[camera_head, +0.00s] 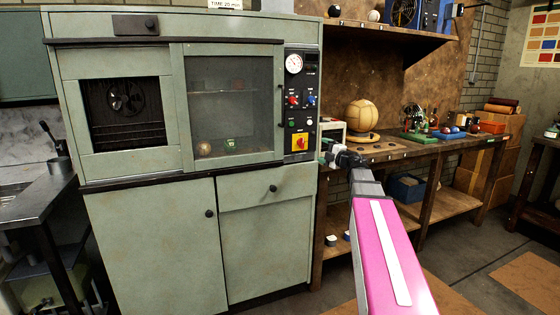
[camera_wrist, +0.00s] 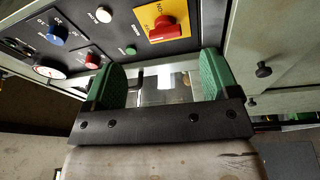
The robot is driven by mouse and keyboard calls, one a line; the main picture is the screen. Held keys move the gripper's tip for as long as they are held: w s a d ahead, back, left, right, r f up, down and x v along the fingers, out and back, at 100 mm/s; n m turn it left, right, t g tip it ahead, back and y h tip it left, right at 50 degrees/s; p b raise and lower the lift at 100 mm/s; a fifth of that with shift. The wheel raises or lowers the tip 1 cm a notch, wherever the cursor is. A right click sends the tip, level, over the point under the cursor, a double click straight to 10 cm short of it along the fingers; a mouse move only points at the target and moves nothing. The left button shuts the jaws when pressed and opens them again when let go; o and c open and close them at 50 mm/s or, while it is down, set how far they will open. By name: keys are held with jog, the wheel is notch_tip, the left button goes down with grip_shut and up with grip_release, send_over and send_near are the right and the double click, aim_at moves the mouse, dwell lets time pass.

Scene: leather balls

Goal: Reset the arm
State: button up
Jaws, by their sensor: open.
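My arm (camera_head: 385,250), pink with a white stripe, reaches forward from the lower right in the head view. My gripper (camera_head: 338,156) is at its far end, in front of the workbench's left end and just right of the green cabinet's control panel (camera_head: 299,105). In the wrist view my gripper (camera_wrist: 165,82) shows two green finger pads held well apart, with nothing between them. The control panel is just past the fingers there, with a red knob on a yellow plate (camera_wrist: 161,22) close above the gap.
The green cabinet (camera_head: 150,240) fills the left, its lower doors shut. The wooden workbench (camera_head: 465,142) at right carries a tan leather ball (camera_head: 361,115) on a stand and several small items. A shelf (camera_head: 390,30) hangs above. A sink unit (camera_head: 30,205) stands far left. Some floor is free at lower right.

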jog(key=s+d+f+m+g+h, duration=0.2)
jog(key=s+f+m+h, duration=0.2)
jog(key=f+m+h, duration=0.5)
jog(key=s+d+f+m+g+h, duration=0.2)
jog(key=s+f+m+h, duration=0.25)
jog(key=f+m, duration=0.75)
jog(key=s+a+f+g+y, duration=0.1)
jog(key=s+a+f+g, duration=0.3)
jog(key=s+f, duration=0.2)
jog(key=s+a+f+m+g+y, duration=0.1)
jog(key=s+a+f+g, duration=0.2)
jog(key=s+f, duration=0.3)
jog(key=s+a+f+m+g+y, duration=0.1)
jog(key=s+a+f+g, duration=0.3)
jog(key=s, duration=0.5)
notch_tip(320, 180, down, 3)
jog(key=shift+s+a+r+g+y, duration=0.15)
jog(key=shift+a+g+y, duration=0.2)
jog(key=shift+g, duration=0.25)
jog(key=shift+c, duration=0.3)
